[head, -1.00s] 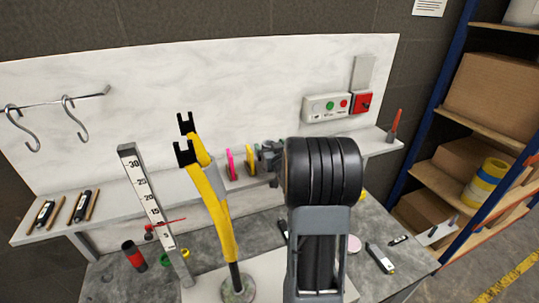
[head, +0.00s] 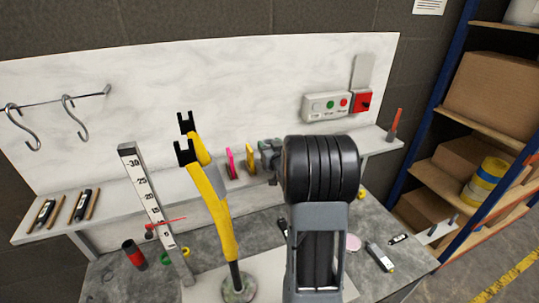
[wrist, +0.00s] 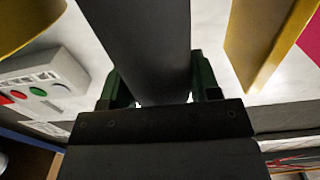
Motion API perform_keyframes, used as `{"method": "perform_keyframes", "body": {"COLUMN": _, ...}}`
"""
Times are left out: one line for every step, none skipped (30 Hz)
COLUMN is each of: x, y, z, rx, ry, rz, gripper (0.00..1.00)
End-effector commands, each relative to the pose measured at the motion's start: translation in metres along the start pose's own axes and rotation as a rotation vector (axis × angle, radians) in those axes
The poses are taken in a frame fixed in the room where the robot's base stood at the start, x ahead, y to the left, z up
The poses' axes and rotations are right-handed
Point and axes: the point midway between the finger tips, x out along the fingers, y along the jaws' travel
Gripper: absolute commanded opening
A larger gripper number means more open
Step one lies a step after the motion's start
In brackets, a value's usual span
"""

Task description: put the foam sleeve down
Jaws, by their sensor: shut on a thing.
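My gripper (wrist: 155,92) is shut on a dark grey, smooth piece, which appears to be the foam sleeve (wrist: 150,45); it runs up out of the top of the wrist view between the green-sided fingers. In the head view my gripper (head: 271,158) is at shelf height, just right of the yellow upright piece (head: 250,157). My arm hides much of that area, and I cannot make out the sleeve there. Whether the sleeve touches the shelf (head: 130,195) cannot be told.
A pink upright piece (head: 232,162) stands left of the yellow one. The button box (head: 327,106) is on the back panel to the right. A yellow stand (head: 212,195) and a numbered scale (head: 150,205) rise at left. Small items lie on the grey bench (head: 395,230).

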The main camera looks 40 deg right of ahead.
Motion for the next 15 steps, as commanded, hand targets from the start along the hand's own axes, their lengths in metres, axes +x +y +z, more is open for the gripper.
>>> {"method": "perform_keyframes", "body": {"x": 0.0, "y": 0.0, "z": 0.0, "rx": 0.0, "ry": 0.0, "rz": 0.0, "gripper": 0.31}}
{"method": "perform_keyframes", "body": {"x": 0.0, "y": 0.0, "z": 0.0, "rx": 0.0, "ry": 0.0, "rz": 0.0, "gripper": 0.31}}
{"method": "perform_keyframes", "body": {"x": 0.0, "y": 0.0, "z": 0.0, "rx": 0.0, "ry": 0.0, "rz": 0.0, "gripper": 0.31}}
{"method": "perform_keyframes", "body": {"x": 0.0, "y": 0.0, "z": -0.001, "rx": 0.0, "ry": 0.0, "rz": 0.0, "gripper": 0.31}}
{"method": "perform_keyframes", "body": {"x": 0.0, "y": 0.0, "z": -0.001, "rx": 0.0, "ry": 0.0, "rz": 0.0, "gripper": 0.31}}
{"method": "perform_keyframes", "body": {"x": 0.0, "y": 0.0, "z": -0.003, "rx": 0.0, "ry": 0.001, "rz": 0.0, "gripper": 0.31}}
{"method": "perform_keyframes", "body": {"x": 0.0, "y": 0.0, "z": -0.005, "rx": -0.001, "ry": 0.001, "rz": 0.0, "gripper": 0.31}}
{"method": "perform_keyframes", "body": {"x": 0.0, "y": 0.0, "z": -0.007, "rx": -0.001, "ry": 0.002, "rz": 0.0, "gripper": 0.31}}
{"method": "perform_keyframes", "body": {"x": 0.0, "y": 0.0, "z": -0.01, "rx": -0.002, "ry": 0.003, "rz": -0.001, "gripper": 0.31}}
{"method": "perform_keyframes", "body": {"x": 0.0, "y": 0.0, "z": -0.013, "rx": -0.002, "ry": 0.004, "rz": -0.001, "gripper": 0.31}}
{"method": "perform_keyframes", "body": {"x": 0.0, "y": 0.0, "z": -0.016, "rx": -0.002, "ry": 0.003, "rz": -0.001, "gripper": 0.31}}
{"method": "perform_keyframes", "body": {"x": 0.0, "y": 0.0, "z": -0.022, "rx": -0.002, "ry": 0.004, "rz": -0.002, "gripper": 0.31}}
{"method": "perform_keyframes", "body": {"x": 0.0, "y": 0.0, "z": -0.027, "rx": -0.002, "ry": 0.005, "rz": -0.002, "gripper": 0.31}}
{"method": "perform_keyframes", "body": {"x": 0.0, "y": 0.0, "z": -0.032, "rx": -0.003, "ry": 0.004, "rz": -0.001, "gripper": 0.31}}
{"method": "perform_keyframes", "body": {"x": -0.004, "y": -0.001, "z": -0.038, "rx": -0.002, "ry": 0.005, "rz": 0.0, "gripper": 0.31}}
